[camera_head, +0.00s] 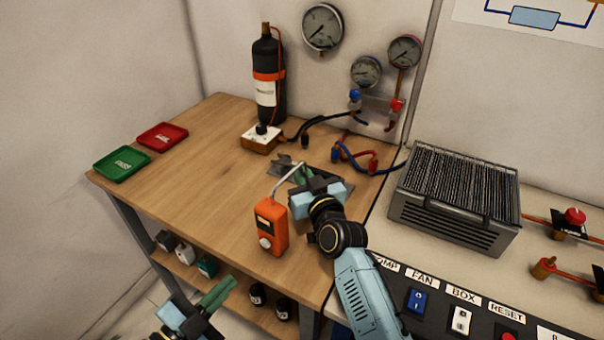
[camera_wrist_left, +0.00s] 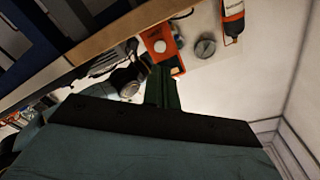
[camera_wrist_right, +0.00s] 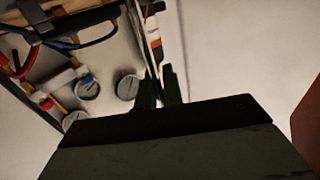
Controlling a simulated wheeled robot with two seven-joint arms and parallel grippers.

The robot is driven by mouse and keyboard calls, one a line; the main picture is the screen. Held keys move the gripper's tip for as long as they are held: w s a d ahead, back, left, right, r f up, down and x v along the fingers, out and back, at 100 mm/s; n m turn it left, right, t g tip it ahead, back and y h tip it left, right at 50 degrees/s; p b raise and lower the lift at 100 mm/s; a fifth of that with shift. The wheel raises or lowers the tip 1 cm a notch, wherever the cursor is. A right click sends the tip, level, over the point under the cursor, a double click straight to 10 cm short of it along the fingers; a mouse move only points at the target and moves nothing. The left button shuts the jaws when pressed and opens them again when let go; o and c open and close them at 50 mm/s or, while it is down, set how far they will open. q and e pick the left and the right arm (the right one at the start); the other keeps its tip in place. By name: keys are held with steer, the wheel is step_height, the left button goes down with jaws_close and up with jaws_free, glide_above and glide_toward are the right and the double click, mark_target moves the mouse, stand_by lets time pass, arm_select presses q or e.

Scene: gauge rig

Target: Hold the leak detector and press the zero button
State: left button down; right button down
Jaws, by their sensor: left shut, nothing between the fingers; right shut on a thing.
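The orange leak detector (camera_head: 268,232) is upright over the front of the wooden bench, with a dark screen and a round pale button (camera_head: 265,243) low on its face. A thin grey probe rises from its top to the fingers of my right gripper (camera_head: 299,173), which is shut on it; the exact grip is partly hidden. My left gripper (camera_head: 228,284) is shut and empty, below and left of the detector, apart from it, in front of the bench edge. In the left wrist view the detector (camera_wrist_left: 170,57) and its button (camera_wrist_left: 159,46) show just beyond the shut fingers.
A black bottle (camera_head: 267,95) and a small white-topped box (camera_head: 261,138) stand at the back. Green (camera_head: 121,163) and red (camera_head: 162,136) trays lie at the left. A finned unit (camera_head: 455,205) and switch panel (camera_head: 460,310) are at the right. The bench's left middle is clear.

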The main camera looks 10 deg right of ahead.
mark_target(265, 243)
stand_by(0.7)
arm_select(q)
steer(key=shift+s+d+r+n+t+y, duration=0.1)
steer(key=shift+s+n+t+y, duration=0.25)
steer(key=shift+n+y, duration=1.5)
steer(key=shift+s+a+r+n+t+y, duration=0.15)
steer(key=shift+n+t+y, duration=0.75)
steer(key=shift+y, duration=1.6)
steer(key=shift+s+d+f+n+t+y, duration=0.15)
steer(key=shift+s+n+y, duration=0.15)
steer(key=shift+n+y, duration=1.7)
steer(key=shift+w+d+r, duration=0.1)
steer(key=shift+w+d, duration=1.35)
steer(key=shift+w, duration=0.25)
steer(key=shift+w+d, duration=1.45)
steer(key=shift+w, duration=0.2)
steer(key=shift+w+d, duration=0.3)
